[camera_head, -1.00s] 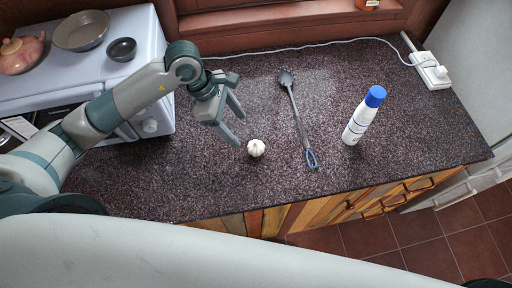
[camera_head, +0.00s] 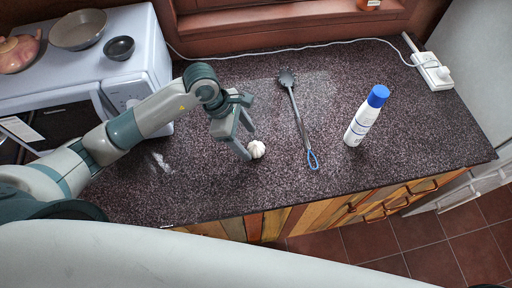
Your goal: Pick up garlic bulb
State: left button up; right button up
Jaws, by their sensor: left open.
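The white garlic bulb (camera_head: 257,149) sits on the dark speckled countertop (camera_head: 200,185), left of the long spoon. My left gripper (camera_head: 250,143) comes in from the left with its fingers spread and pointing down toward the bulb. One fingertip is close to the bulb's left side; the other finger is just above and behind it. I cannot tell whether either finger touches the bulb. The bulb rests on the counter. My right gripper is not in view.
A grey spoon with a blue handle end (camera_head: 298,115) lies right of the bulb. A white bottle with blue cap (camera_head: 362,122) stands farther right. A white oven (camera_head: 135,75) with bowls and a teapot is at left. A power strip (camera_head: 433,70) lies at back right.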

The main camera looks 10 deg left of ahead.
aim_at(252, 145)
pick_arm(q)
jog(key=shift+b+x, duration=0.55)
jog(key=shift+x, duration=1.35)
jog(key=shift+d, duration=0.2)
jog(key=shift+r, duration=0.1)
jog(key=shift+c, duration=0.3)
jog(key=c, duration=1)
